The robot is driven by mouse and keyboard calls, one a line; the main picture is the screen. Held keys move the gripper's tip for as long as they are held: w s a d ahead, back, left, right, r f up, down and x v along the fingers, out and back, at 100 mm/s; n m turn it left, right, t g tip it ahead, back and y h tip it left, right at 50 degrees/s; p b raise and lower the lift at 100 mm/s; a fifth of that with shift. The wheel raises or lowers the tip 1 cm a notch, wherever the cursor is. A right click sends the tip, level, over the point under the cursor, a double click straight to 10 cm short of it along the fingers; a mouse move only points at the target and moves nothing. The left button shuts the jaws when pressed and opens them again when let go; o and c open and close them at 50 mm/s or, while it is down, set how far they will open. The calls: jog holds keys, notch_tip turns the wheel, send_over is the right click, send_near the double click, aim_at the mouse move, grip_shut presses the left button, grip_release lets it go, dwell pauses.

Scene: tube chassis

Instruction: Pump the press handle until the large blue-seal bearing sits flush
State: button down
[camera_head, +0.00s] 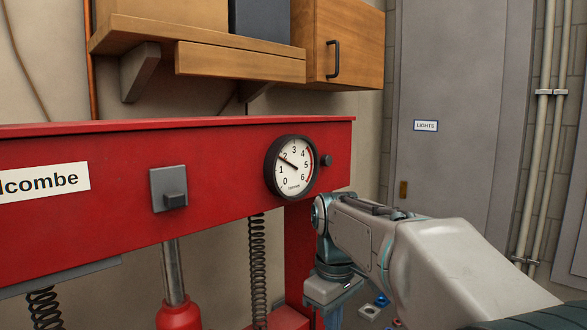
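The red press frame (120,145) crosses the left half of the head view. Below its beam are a steel ram (173,272) and the top of a red jack (180,316), cut off by the lower edge. A round gauge (292,167) on the beam has its needle between 1 and 2. My gripper (327,319) points down beside the press's right post. Its fingertips are cut off by the lower edge, so I cannot tell whether it is open or holds anything. I cannot make out the press handle or the bearing being pressed.
Coil springs (258,270) hang under the beam. A small blue-marked part (381,300) lies low behind my gripper, too small to identify. A wooden shelf (210,45) and cabinet (340,45) are above the press. A grey door (455,110) is at the back right.

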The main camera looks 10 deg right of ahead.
jog(key=shift+f+b, duration=5.65)
jog(key=shift+f, duration=2.1)
notch_tip(320, 180, up, 16)
jog(key=p, duration=1.3)
jog(key=shift+f, duration=0.35)
jog(key=shift+f+b, duration=2.2)
jog(key=shift+f, duration=0.5)
notch_tip(320, 180, up, 5)
jog(key=p, duration=0.4)
jog(key=shift+r, duration=0.15)
